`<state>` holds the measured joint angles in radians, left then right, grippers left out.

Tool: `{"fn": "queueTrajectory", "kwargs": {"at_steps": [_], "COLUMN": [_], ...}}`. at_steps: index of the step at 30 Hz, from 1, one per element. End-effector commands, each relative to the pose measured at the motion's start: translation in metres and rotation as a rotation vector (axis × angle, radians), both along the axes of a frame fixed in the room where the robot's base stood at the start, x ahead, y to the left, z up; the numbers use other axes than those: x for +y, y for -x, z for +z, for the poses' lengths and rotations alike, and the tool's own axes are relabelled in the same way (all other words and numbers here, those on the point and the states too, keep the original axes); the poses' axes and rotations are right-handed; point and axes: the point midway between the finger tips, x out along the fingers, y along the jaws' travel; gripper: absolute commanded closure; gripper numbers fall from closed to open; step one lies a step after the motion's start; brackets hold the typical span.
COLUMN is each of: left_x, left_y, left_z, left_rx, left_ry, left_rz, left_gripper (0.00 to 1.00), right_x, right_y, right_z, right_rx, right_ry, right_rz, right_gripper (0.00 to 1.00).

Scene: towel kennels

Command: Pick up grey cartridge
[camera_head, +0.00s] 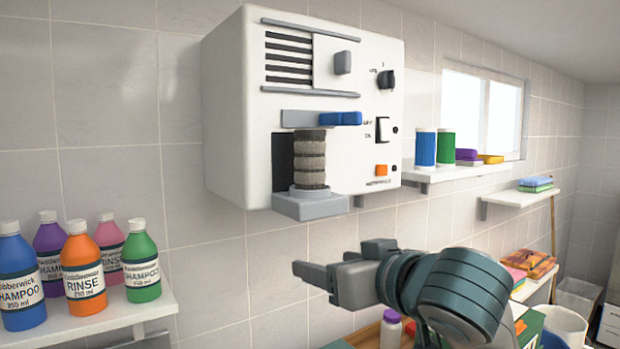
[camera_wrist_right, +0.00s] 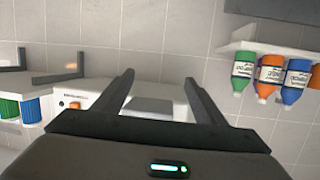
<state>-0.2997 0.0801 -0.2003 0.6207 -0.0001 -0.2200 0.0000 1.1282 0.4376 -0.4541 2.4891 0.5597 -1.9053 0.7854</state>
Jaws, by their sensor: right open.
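The grey cartridge (camera_head: 309,160) is a ribbed, mottled dark and light grey cylinder. It stands upright in the open recess of the white wall machine (camera_head: 232,120), on a small grey ledge (camera_head: 312,206). A grey bar with a blue end (camera_head: 345,118) is just above it. My right gripper (camera_head: 318,273) is open and empty, below the ledge and apart from the cartridge. In the right wrist view both fingers (camera_wrist_right: 158,88) are spread, with a grey part of the machine (camera_wrist_right: 152,106) between them. I cannot make out the cartridge there. My left gripper is not in view.
Shampoo and rinse bottles (camera_head: 83,270) crowd a shelf at the lower left. A shelf right of the machine holds blue and green containers (camera_head: 426,149). A lower shelf with folded items (camera_head: 529,263) is behind my right arm. The wall below the machine is clear.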

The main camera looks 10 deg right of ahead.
Motion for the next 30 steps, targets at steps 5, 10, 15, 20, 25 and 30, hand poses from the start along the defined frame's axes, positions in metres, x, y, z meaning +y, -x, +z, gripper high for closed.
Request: {"fn": "queueTrajectory", "kwargs": {"at_steps": [5, 10, 15, 20, 25, 30], "left_x": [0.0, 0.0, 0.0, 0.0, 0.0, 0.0], "left_y": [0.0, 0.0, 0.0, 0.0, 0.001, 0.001], "left_z": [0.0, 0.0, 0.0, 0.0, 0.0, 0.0], "left_rx": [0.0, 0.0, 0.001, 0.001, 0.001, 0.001], "left_ry": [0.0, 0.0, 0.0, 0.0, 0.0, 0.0], "left_rz": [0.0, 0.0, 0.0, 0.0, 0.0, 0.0], "left_gripper": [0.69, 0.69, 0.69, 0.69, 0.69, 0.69], "right_x": [-0.004, -0.009, -0.014, -0.017, -0.018, -0.018], "right_y": [0.017, 0.039, 0.059, 0.071, 0.075, 0.075], "right_z": [0.063, 0.115, 0.153, 0.172, 0.177, 0.177], "right_rx": [-0.088, -0.162, -0.219, -0.248, -0.256, -0.254], "right_ry": [-0.002, -0.007, -0.015, -0.02, -0.021, -0.022], "right_rz": [-0.019, -0.042, -0.063, -0.076, -0.08, -0.08], "right_gripper": [0.35, 0.35, 0.35, 0.35, 0.35, 0.35]}}
